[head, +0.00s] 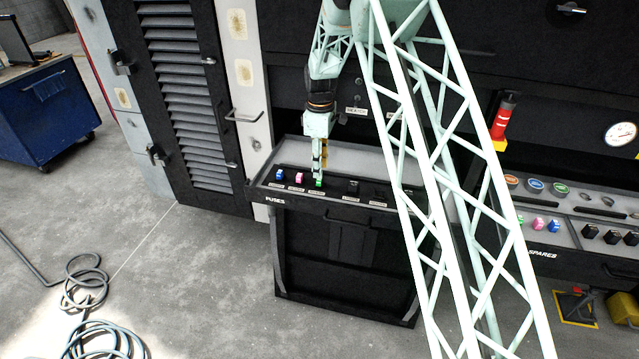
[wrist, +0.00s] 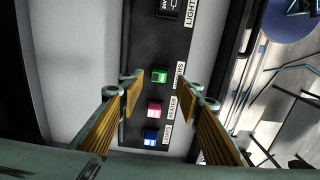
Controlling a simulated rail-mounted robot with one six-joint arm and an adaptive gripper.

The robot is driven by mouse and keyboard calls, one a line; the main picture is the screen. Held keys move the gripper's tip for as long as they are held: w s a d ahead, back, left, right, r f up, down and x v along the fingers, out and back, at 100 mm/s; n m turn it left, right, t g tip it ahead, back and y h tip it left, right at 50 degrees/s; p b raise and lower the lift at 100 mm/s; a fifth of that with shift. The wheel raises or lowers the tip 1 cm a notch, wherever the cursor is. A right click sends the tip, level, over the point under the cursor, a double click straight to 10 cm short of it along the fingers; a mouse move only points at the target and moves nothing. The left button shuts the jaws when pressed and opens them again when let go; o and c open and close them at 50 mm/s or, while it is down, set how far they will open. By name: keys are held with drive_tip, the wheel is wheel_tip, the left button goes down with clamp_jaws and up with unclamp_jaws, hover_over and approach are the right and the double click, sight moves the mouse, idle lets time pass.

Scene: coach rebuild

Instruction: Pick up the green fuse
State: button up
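The green fuse (head: 319,182) sits in the fuse panel between the pink fuse and a black fuse. In the wrist view the green fuse (wrist: 160,75) shows ahead of my gripper, roughly midway between the fingers. My gripper (head: 321,172) points down just above the green fuse in the head view. In the wrist view its two yellow-padded fingers (wrist: 155,85) are spread wide with nothing between them. Contact with the fuse is not visible.
A pink fuse (head: 299,178) and a blue fuse (head: 279,175) sit left of the green one; a black fuse (head: 352,187) sits right. The panel tray (head: 350,160) has a raised rim. A spares tray (head: 566,232) stands at right. Coiled hose (head: 85,285) lies on the floor.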

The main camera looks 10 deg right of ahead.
sight(320, 182)
drive_tip(key=shift+f, duration=0.15)
drive_tip(key=shift+d+f, duration=0.1)
drive_tip(key=shift+f, duration=2.35)
drive_tip(key=shift+c, duration=0.8)
drive_tip(key=c, duration=0.6)
